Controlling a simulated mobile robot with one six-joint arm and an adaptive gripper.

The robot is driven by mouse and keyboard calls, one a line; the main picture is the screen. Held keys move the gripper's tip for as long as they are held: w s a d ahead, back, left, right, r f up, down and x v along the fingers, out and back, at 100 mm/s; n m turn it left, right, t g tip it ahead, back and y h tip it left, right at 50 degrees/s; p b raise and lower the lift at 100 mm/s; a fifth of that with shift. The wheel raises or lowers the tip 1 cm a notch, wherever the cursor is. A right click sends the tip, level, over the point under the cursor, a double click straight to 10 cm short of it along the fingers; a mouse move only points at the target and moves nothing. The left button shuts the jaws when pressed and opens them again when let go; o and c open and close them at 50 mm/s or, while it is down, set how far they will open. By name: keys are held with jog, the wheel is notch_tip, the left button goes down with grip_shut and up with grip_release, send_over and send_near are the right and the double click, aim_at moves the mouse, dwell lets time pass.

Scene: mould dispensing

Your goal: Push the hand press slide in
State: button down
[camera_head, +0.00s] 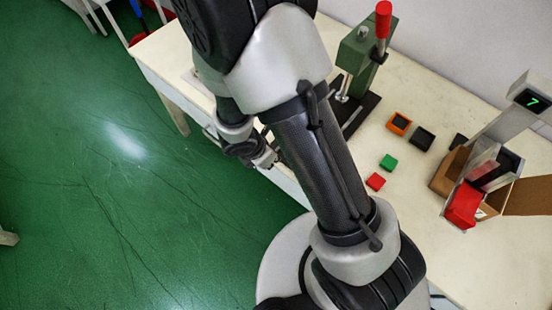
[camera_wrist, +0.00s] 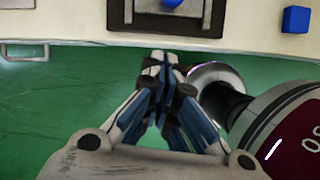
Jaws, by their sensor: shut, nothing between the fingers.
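The green hand press (camera_head: 356,62) with a red handle (camera_head: 383,18) stands on the table, partly behind my arm. Its black base (camera_head: 366,108) has a metal strip; the rest is hidden. In the wrist view, a dark base with light side rails (camera_wrist: 207,12) and a blue round part (camera_wrist: 172,3) shows at the top edge. A metal loop handle (camera_wrist: 25,52) sticks out over the table's front edge at the left; I cannot tell whether it belongs to the slide. My gripper (camera_wrist: 160,60) is shut and empty, outside the front edge; it also shows in the head view (camera_head: 268,160).
On the table (camera_head: 440,95) right of the press lie an orange-and-black block (camera_head: 399,123), a dark block (camera_head: 422,138), a green block (camera_head: 388,162) and a red block (camera_head: 376,181). A cardboard box (camera_head: 447,172) and a display (camera_head: 531,101) stand further right.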

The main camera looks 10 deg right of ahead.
jog(key=w+d+f+b, duration=0.1)
jog(key=f, duration=0.1)
jog(key=d+f+b, duration=0.2)
jog(key=f, duration=0.1)
jog(key=w+d+f+b, duration=0.1)
jog(key=d+f, duration=0.1)
jog(key=shift+w+d+f, duration=0.15)
jog(key=shift+w+f, duration=0.2)
jog(key=shift+f, duration=0.05)
jog(key=shift+w+d, duration=0.2)
jog(key=shift+d, duration=0.15)
jog(key=w+d, duration=0.2)
jog(key=d, duration=0.1)
jog(key=shift+w+d, duration=0.3)
jog(key=shift+a, duration=0.15)
